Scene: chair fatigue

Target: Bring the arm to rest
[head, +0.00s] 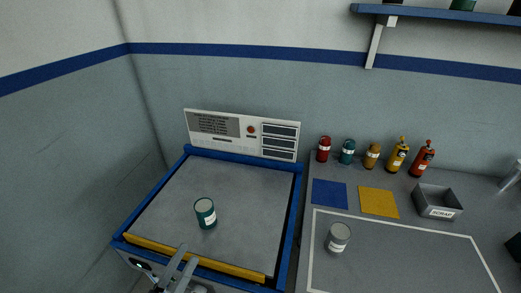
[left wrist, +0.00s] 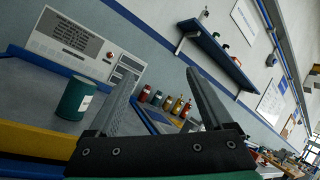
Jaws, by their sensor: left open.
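My left gripper (head: 181,266) is low in the head view, in front of the yellow front edge of a grey-topped, blue-rimmed station. It is open, and nothing shows between its fingers. Its two dark fingers also show spread apart in the left wrist view (left wrist: 168,82). A teal can with a white label (head: 205,213) stands upright on the station's grey plate (head: 240,190), beyond the gripper and apart from it. The can also shows at the left of the left wrist view (left wrist: 75,100). My right gripper is in neither view.
A grey can (head: 338,237) stands on the right-hand bench, near a blue square (head: 329,194), a yellow square (head: 378,202) and a scrap bin (head: 436,202). Several coloured cans and bottles line the back. A control panel (head: 243,135) stands behind the plate. A blue shelf (head: 440,13) hangs above.

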